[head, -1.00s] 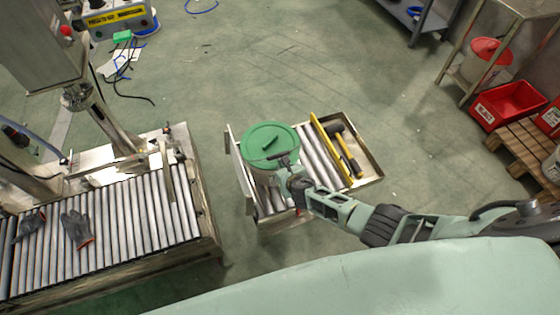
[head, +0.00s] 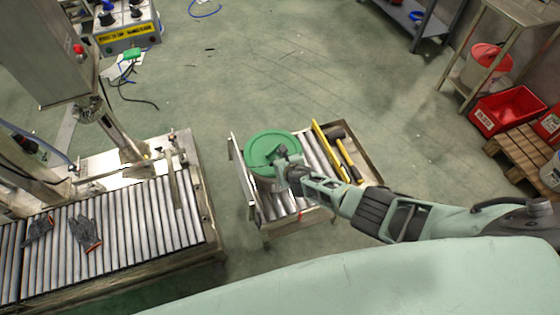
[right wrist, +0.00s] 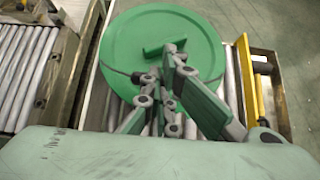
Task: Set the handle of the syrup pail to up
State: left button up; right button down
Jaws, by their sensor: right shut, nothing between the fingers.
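The syrup pail is pale with a green lid (head: 262,143) and stands on a small roller cart. The lid, with a raised green tab (right wrist: 166,46), also shows in the right wrist view (right wrist: 135,30). A thin dark wire handle (right wrist: 118,71) runs low across the near part of the lid, not upright. My right gripper (head: 283,153) is shut and empty over the near right part of the lid. In the right wrist view its fingers (right wrist: 160,77) overlap the wire's middle; I cannot tell whether they touch it. My left gripper is not in view.
The cart (head: 375,172) has raised side rails and holds a yellow level (head: 325,145) and a hammer (head: 345,155) right of the pail. A roller conveyor (head: 130,215) with gloves stands at left. Red bins (head: 508,105) are at right. Open floor lies behind the cart.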

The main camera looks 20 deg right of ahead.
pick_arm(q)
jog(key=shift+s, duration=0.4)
pick_arm(e)
jog(key=shift+s, duration=0.1)
dwell(0.5)
